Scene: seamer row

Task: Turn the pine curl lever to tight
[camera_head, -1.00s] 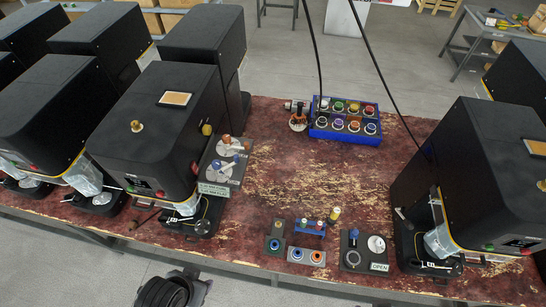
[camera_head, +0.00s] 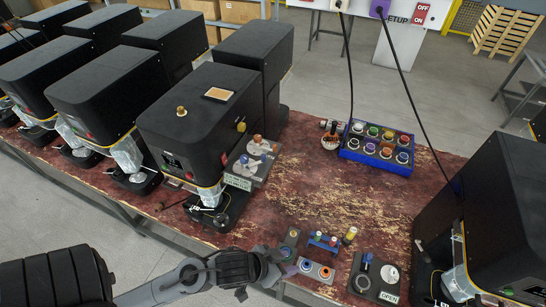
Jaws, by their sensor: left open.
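I cannot tell which lever is the pine curl lever; no label reading that is legible. A grey lever panel (camera_head: 262,160) with an orange-knobbed lever (camera_head: 257,139) and a blue-knobbed lever (camera_head: 243,159) sits beside the black seamer (camera_head: 200,115), with a small sign (camera_head: 237,182) in front. Another dark plate (camera_head: 362,292) carries a blue-topped post and a pale disc, with a sign reading OPEN (camera_head: 388,297) beside it. My left gripper (camera_head: 284,262) is open at the table's front edge, beside the small grey knob blocks (camera_head: 315,269). My right gripper is not in view.
A blue tray (camera_head: 376,162) of coloured ring-shaped pieces stands at the back of the red worn table (camera_head: 320,205). Hanging black cables cross above it. Another black seamer (camera_head: 490,210) stands at right. The table's middle is clear.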

